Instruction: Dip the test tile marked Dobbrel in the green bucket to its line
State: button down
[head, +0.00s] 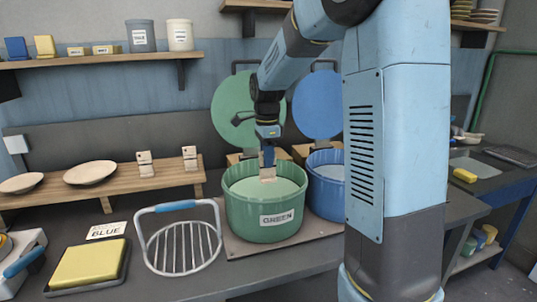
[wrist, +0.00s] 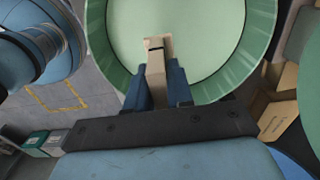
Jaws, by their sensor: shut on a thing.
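The green bucket (head: 262,222), labelled GREEN, stands on the counter, full of pale green liquid (head: 245,187). My gripper (head: 268,158) points down over it, shut on a pale tan tile (head: 268,174). In the wrist view the tile (wrist: 156,70) sits between my dark blue fingers (wrist: 157,88), with a dark line near its far end. The tile's lower end is at or just above the liquid; I cannot tell if it touches. No name is readable on it. Two similar marked tiles (head: 145,164) (head: 190,158) stand on the wooden shelf.
A blue bucket (head: 325,190) stands close on the right of the green one. Round green (head: 232,100) and blue (head: 317,105) lids stand behind. A wire rack (head: 180,250), a BLUE card (head: 106,231) and a yellow pad (head: 88,264) are at left.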

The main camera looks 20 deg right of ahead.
notch_tip(320, 180, down, 11)
dwell(2.4)
jog(key=shift+f, duration=0.4)
dwell(0.5)
jog(key=shift+r, duration=0.15)
dwell(1.0)
jog(key=shift+r, duration=6.95)
